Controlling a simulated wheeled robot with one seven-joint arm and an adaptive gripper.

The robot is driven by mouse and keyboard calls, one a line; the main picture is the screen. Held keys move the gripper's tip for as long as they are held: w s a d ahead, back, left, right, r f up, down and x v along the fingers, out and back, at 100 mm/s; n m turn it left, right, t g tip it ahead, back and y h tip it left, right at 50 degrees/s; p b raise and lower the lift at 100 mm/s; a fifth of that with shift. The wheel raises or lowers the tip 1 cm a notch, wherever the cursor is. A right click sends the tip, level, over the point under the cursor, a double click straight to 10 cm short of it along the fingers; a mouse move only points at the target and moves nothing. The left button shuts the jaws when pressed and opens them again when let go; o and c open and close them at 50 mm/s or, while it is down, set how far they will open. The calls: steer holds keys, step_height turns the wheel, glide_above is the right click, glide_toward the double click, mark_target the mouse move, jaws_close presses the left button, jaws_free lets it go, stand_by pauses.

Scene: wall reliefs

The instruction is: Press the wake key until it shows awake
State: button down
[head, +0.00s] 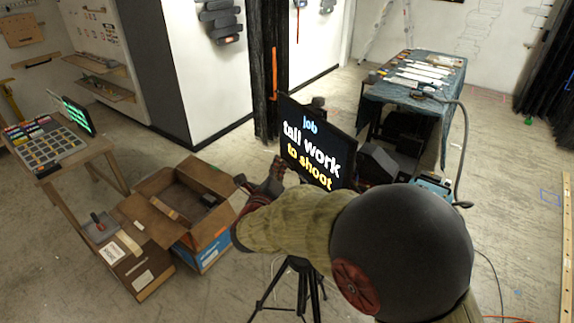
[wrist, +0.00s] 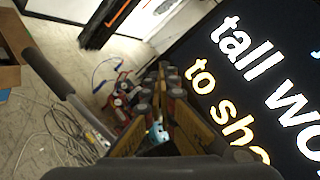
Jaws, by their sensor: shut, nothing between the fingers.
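A dark screen (head: 318,146) stands on a black tripod in the middle of the head view. It reads "job", "tall work", "to shoot". In the wrist view the screen (wrist: 262,75) fills the right side, tilted. My gripper (head: 277,166) is beside the screen's left edge in the head view. In the wrist view my gripper (wrist: 160,82) has its fingers together, shut and empty, left of the lettering. Whether it touches the screen I cannot tell. I cannot make out a key marked wake; my arm hides the screen's lower part.
An open cardboard box (head: 207,228) stands left of my arm. A table at the left bears a key panel (head: 44,145) and a small green-lettered display (head: 78,115). A cloth-covered table (head: 415,83) is behind right. Cables lie on the floor; the right floor is mostly clear.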

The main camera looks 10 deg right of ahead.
steer(key=shift+s+a+b, duration=0.25)
steer(key=shift+a+b, duration=0.05)
steer(key=shift+a, duration=0.25)
steer(key=shift+s+a+b, duration=0.3)
steer(key=shift+s+a, duration=0.05)
steer(key=shift+a, duration=0.45)
steer(key=shift+s+a+b, duration=0.25)
steer(key=shift+s+a, duration=0.05)
steer(key=shift+a, duration=0.45)
steer(key=shift+s+a+b, duration=0.3)
steer(key=shift+s+a, duration=0.05)
steer(key=shift+a, duration=0.45)
